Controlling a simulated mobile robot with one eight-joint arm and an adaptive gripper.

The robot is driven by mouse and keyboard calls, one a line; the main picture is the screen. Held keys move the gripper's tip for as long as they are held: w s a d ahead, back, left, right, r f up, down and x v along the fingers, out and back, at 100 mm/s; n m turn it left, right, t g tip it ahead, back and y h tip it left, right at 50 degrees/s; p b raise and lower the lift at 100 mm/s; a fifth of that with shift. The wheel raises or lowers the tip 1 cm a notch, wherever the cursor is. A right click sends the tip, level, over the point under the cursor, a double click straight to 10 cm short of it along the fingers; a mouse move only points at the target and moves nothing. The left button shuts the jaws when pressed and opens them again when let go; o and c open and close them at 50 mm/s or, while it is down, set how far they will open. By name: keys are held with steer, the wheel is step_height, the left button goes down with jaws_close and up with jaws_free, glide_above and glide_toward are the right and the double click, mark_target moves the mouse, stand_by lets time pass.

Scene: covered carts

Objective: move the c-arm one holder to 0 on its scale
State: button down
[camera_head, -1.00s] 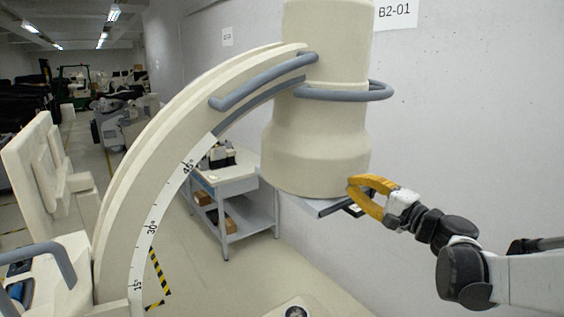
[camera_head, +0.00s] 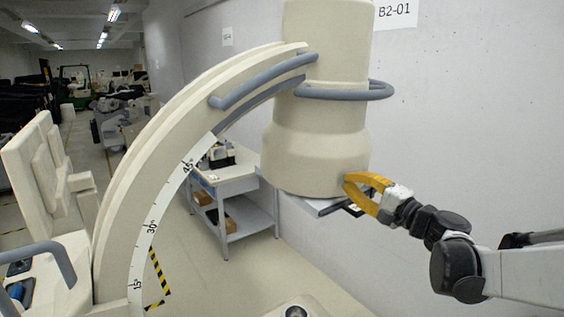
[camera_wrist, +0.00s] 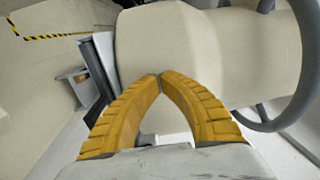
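The c-arm (camera_head: 150,150) is a cream curved arc with a white scale strip (camera_head: 148,232) marked 15, 30 and 45 degrees. The arc's lower end meets a cream body, the holder (camera_head: 78,290), at the bottom left, near the 15 mark; a 0 mark is not visible. At its upper end hangs a large cream cylindrical head (camera_head: 315,155). My gripper (camera_head: 346,180), with yellow fingers, is at the head's lower right side. In the wrist view my gripper (camera_wrist: 160,76) has its fingertips together, with nothing visible between them, against the cream housing (camera_wrist: 200,45). Contact is unclear.
Grey bar handles run along the arc (camera_head: 262,82) and around the head (camera_head: 345,94). A grey-white cart (camera_head: 228,187) stands behind the arc. A wall (camera_head: 460,120) is at the right. Yellow-black floor tape (camera_head: 158,275) lies below.

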mark_target(340, 177)
steer(key=shift+w+a, duration=0.4)
steer(key=shift+w, duration=0.1)
steer(key=shift+b+x, duration=0.3)
steer(key=shift+x, duration=1.05)
stand_by(2.9)
steer(key=shift+s, duration=0.2)
steer(key=shift+s+d+f, duration=0.15)
steer(key=shift+s+d, duration=0.1)
steer(key=shift+r+b+v, duration=0.2)
steer(key=shift+b+v, duration=0.25)
steer(key=shift+v, duration=1.75)
steer(key=shift+f, duration=0.1)
